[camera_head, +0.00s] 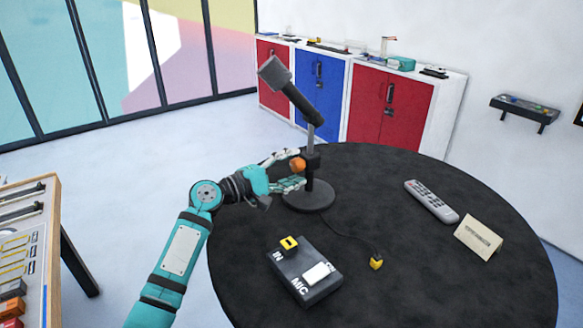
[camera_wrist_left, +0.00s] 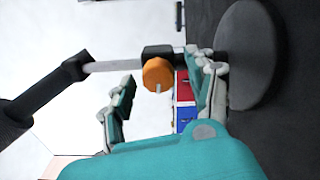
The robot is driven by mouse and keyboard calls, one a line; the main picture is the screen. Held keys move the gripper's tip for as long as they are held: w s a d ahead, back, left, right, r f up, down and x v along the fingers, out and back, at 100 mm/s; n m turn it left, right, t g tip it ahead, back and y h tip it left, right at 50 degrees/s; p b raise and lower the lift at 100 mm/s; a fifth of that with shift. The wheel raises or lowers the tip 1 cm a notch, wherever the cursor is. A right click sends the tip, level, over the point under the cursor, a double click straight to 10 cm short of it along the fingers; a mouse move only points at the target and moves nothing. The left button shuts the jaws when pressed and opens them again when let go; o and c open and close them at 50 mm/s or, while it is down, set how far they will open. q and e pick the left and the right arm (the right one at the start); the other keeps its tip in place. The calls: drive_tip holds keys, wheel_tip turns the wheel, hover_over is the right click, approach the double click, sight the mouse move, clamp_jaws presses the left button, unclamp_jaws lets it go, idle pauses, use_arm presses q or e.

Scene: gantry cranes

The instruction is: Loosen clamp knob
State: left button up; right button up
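The clamp knob (camera_head: 298,164) is a small orange knob on the black clamp of a microphone stand on the round black table. It also shows in the left wrist view (camera_wrist_left: 157,72), beside the grey rod. The microphone (camera_head: 290,90) is dark and tilted on top of the stand. The stand's round base (camera_head: 308,196) rests on the table. My left gripper (camera_head: 291,170) is open, with one finger on each side of the knob. In the left wrist view its fingers (camera_wrist_left: 160,98) are spread, with a visible gap to the knob. My right gripper is not in view.
A black box marked MIC (camera_head: 304,272) with a yellow plug stands at the table's front. A loose yellow plug (camera_head: 376,263), a grey remote (camera_head: 431,201) and a beige card (camera_head: 478,237) lie right of it. Red and blue cabinets (camera_head: 322,88) stand behind.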

use_arm(q)
drive_tip(key=shift+s+a, duration=0.1)
drive_tip(key=v, duration=1.1)
drive_tip(key=shift+s+a, duration=0.2)
drive_tip(key=shift+a, duration=0.1)
